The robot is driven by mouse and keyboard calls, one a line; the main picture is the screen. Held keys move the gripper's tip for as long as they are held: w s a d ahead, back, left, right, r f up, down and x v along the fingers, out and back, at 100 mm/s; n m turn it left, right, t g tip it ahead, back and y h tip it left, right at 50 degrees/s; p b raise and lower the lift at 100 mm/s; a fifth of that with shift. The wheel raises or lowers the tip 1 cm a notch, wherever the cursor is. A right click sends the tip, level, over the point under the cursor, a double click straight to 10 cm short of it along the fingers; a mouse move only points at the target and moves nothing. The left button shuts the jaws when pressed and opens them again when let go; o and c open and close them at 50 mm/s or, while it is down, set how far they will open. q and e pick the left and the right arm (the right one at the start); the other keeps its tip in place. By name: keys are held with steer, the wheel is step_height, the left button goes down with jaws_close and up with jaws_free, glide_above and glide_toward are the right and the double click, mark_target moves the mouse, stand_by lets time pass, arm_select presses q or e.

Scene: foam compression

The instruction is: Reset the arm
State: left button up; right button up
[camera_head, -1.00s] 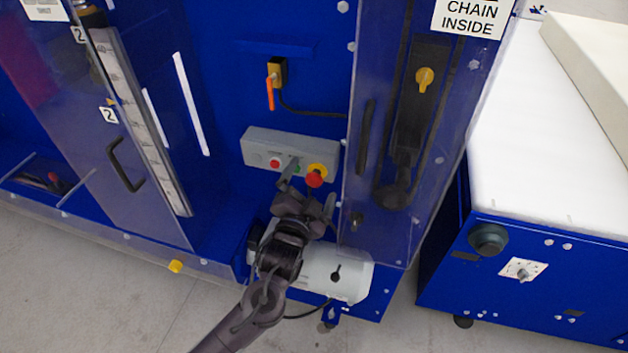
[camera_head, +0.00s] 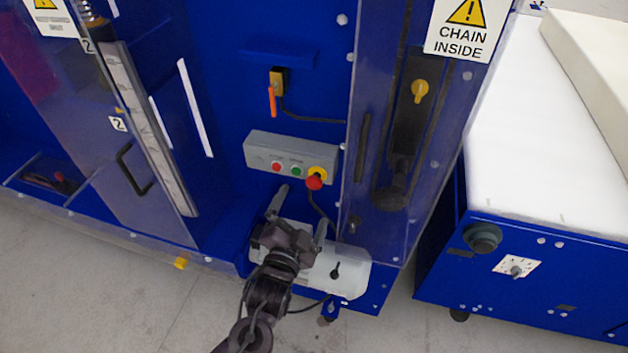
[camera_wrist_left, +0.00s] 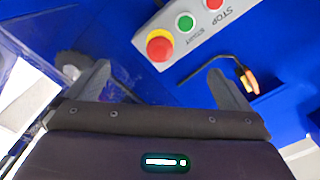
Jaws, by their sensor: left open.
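My left gripper (camera_head: 299,213) is open and empty, in front of the blue machine and a little below the grey control box (camera_head: 262,152). In the left wrist view my two open fingers (camera_wrist_left: 160,83) stand apart with nothing between them. The control box carries a red button, a green button and a red mushroom knob (camera_head: 314,182) on a yellow ring. The knob also shows in the left wrist view (camera_wrist_left: 159,46), beyond the fingers and apart from them. My right gripper is not in view.
A white motor housing (camera_head: 345,272) lies behind and below my gripper. A clear guard with a chain sign (camera_head: 462,28) stands to the right. An orange-handled switch (camera_head: 272,100) sits above the control box. A white-topped conveyor (camera_head: 540,130) stands at the far right.

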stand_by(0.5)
arm_select(q)
steer(key=s+a+f+n+g+y, duration=0.3)
steer(key=s+a+n+g+y, duration=0.2)
steer(key=s+a+n+g, duration=1.1)
steer(key=s+a+f+m+t+b, duration=0.1)
steer(key=s+f+m, duration=0.15)
steer(key=f, duration=1.25)
steer(key=s+a+f+m+b, duration=0.1)
steer(key=s+f+m+b, duration=0.15)
steer(key=f, duration=1.35)
steer(key=s+a+f+b, duration=0.1)
steer(key=s+a+f, duration=0.1)
steer(key=s+f, duration=0.7)
steer(key=s+a+f+g, duration=0.1)
steer(key=s+f, duration=0.9)
steer(key=f, duration=0.3)
steer(key=shift+s+a+f+m+y+b, duration=0.2)
steer(key=shift+a+m+y+b, duration=0.1)
steer(key=shift+a+m+b, duration=0.1)
